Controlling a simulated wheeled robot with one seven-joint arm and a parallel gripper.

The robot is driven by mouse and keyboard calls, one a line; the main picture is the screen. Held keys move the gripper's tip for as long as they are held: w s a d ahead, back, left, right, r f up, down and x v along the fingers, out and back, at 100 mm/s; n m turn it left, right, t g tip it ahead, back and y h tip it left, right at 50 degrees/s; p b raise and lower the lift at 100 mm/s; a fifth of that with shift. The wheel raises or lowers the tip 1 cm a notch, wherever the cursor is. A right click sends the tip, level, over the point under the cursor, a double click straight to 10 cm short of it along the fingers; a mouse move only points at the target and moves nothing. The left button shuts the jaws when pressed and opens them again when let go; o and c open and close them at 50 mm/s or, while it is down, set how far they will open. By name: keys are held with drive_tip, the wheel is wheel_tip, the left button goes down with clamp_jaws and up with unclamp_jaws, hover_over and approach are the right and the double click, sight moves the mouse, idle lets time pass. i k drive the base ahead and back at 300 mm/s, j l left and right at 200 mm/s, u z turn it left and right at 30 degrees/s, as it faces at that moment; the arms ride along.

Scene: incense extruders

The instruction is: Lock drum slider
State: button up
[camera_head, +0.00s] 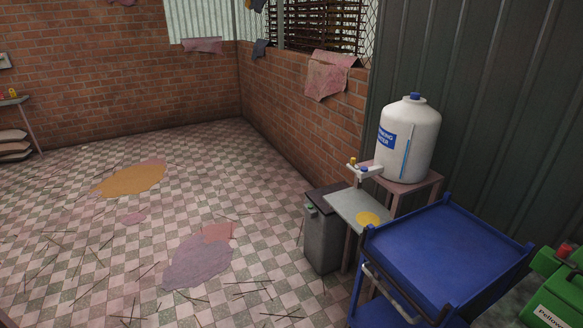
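No drum slider or lock can be made out for certain. The only drum-like thing is a white water container (409,139) with a blue cap, a blue label and a blue vertical strip, standing upright on a small pinkish stand (432,181) against the dark wall. A small white fitting (368,172) with yellow and blue parts shows at its lower left. A green machine or box (559,296) with a red part on top and a pale label is cut off by the right edge. My gripper is not in view.
A blue cart (448,247) stands at the lower right, in front of the water container. A grey bin (322,240) and a small grey table (349,205) stand left of it. The checkered floor (70,215) to the left is open, with scattered sticks and coloured stains.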

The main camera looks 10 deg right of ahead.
sight(352, 160)
drive_tip(key=i+j+z, duration=0.1)
drive_tip(key=i+z, duration=0.2)
drive_tip(key=i, duration=0.15)
drive_tip(key=i+j+z, duration=0.25)
drive_tip(key=i, duration=0.15)
drive_tip(key=i+j, duration=0.45)
drive_tip(key=i+j+z, duration=0.15)
drive_tip(key=i+j, duration=0.25)
drive_tip(key=j, duration=0.15)
drive_tip(key=i+j, duration=0.4)
drive_tip(key=j, duration=0.15)
drive_tip(key=i+j+z, duration=0.1)
drive_tip(key=i+j, duration=0.3)
drive_tip(key=j, duration=0.15)
